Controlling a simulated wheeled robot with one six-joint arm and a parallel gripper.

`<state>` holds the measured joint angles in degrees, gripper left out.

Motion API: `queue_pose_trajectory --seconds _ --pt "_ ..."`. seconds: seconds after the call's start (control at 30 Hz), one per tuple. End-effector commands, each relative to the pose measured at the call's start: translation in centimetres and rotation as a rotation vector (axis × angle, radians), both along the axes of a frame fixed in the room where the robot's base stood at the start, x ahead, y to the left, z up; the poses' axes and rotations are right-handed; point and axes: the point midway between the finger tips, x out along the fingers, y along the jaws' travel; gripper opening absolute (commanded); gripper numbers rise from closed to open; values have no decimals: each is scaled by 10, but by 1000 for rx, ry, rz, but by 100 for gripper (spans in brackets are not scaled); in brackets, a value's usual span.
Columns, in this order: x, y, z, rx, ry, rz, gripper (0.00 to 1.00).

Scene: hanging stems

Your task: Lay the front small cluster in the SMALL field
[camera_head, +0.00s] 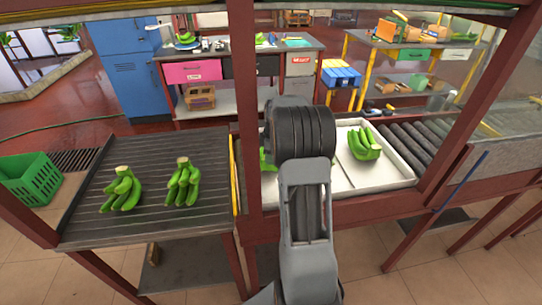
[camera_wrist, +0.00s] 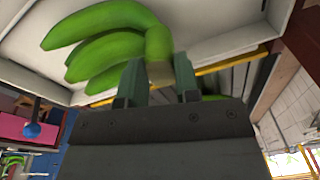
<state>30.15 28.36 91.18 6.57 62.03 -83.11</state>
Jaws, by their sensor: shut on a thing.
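My gripper (camera_wrist: 159,70) is shut on the cut stem of a green banana cluster (camera_wrist: 118,45) in the wrist view. The fruits spread to the left, with a pale surface behind them. In the head view my arm hides the gripper; a bit of green fruit (camera_head: 266,160) shows left of the arm, over the white tray (camera_head: 350,184). Another green cluster (camera_head: 363,144) lies in that tray to the right of my arm. Two more clusters, a left one (camera_head: 122,190) and a right one (camera_head: 183,182), lie apart on the grey ridged table (camera_head: 165,149). No SMALL label is readable.
A dark red post (camera_head: 244,110) stands between the ridged table and the tray. A roller conveyor (camera_head: 422,140) adjoins the tray on the right. A green crate (camera_head: 30,178) stands at the far left. The ridged table's back and front strips are bare.

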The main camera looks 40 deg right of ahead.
Motion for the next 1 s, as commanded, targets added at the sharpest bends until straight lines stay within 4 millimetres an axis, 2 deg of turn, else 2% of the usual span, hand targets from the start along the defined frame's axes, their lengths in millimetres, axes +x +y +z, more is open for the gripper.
queue_pose_trajectory --seconds 0.07,0.1,0.4,0.6,0.73,0.87,1.0 --pt "0 0 -1 -1 -3 0 0" --pt "1 0 -1 -1 -3 0 32" --pt "0 0 -1 -1 -1 0 59" --pt "0 0 -3 1 3 0 59" --pt "0 -1 4 -1 -1 0 59" --pt "0 -3 22 -1 -3 -1 59" --pt "-1 -6 52 -2 -4 -2 59"
